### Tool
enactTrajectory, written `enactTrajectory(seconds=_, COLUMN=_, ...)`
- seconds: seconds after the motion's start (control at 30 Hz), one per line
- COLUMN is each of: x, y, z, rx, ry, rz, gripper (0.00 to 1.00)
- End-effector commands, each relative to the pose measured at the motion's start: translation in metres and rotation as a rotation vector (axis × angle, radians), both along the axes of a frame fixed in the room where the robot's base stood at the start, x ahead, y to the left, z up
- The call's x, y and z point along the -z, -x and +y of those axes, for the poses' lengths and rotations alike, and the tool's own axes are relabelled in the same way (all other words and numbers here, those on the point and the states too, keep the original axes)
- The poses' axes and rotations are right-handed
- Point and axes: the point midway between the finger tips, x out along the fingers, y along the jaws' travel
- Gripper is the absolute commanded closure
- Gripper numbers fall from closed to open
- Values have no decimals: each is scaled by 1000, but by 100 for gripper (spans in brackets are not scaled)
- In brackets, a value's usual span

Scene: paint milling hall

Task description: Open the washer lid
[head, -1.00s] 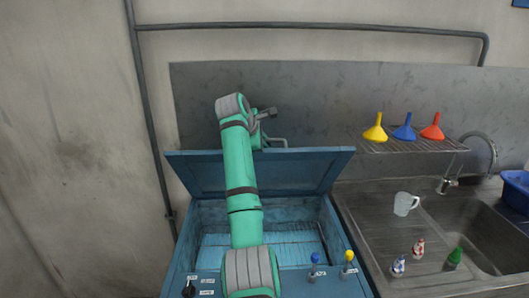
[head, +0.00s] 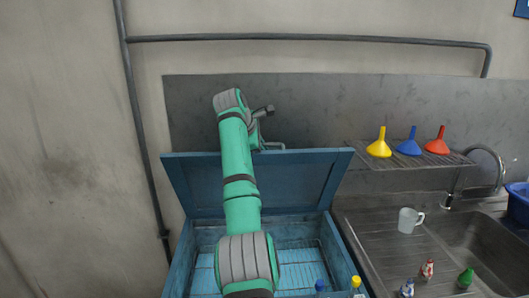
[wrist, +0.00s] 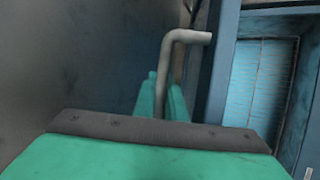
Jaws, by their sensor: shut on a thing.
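The washer (head: 180,268) is a blue box with its blue lid (head: 300,185) raised steeply at the back, so the light-blue ribbed inside shows. My green arm reaches over the opening and past the lid's top edge. My gripper (wrist: 163,100) is shut on the grey bent handle (wrist: 186,37) of the lid; the handle also shows beyond the lid's top edge in the head view (head: 274,146). The lower end of the handle is hidden between the fingers. The lid's edge shows in the wrist view (wrist: 223,65), right of the handle.
A grey wall panel (head: 400,95) stands close behind the lid. At right are a rack (head: 400,160) with yellow, blue and red funnels, and a metal sink (head: 470,245) with a clear mug (head: 409,220) and small bottles. A pipe (head: 145,170) runs along the left wall.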

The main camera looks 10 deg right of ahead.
Motion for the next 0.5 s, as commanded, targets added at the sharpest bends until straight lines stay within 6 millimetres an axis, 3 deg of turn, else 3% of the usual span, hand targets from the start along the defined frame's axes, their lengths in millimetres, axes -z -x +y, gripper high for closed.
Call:
enactTrajectory(seconds=0.03, x=4, y=0, z=2, rx=-2, ry=-2, rz=6, gripper=100)
enactTrajectory(seconds=0.07, x=4, y=0, z=2, rx=-2, ry=-2, rz=6, gripper=87)
enactTrajectory(seconds=0.13, x=4, y=0, z=2, rx=-2, ry=-2, rz=6, gripper=71)
enactTrajectory(seconds=0.5, x=-1, y=2, z=0, rx=1, ry=-1, rz=0, gripper=71)
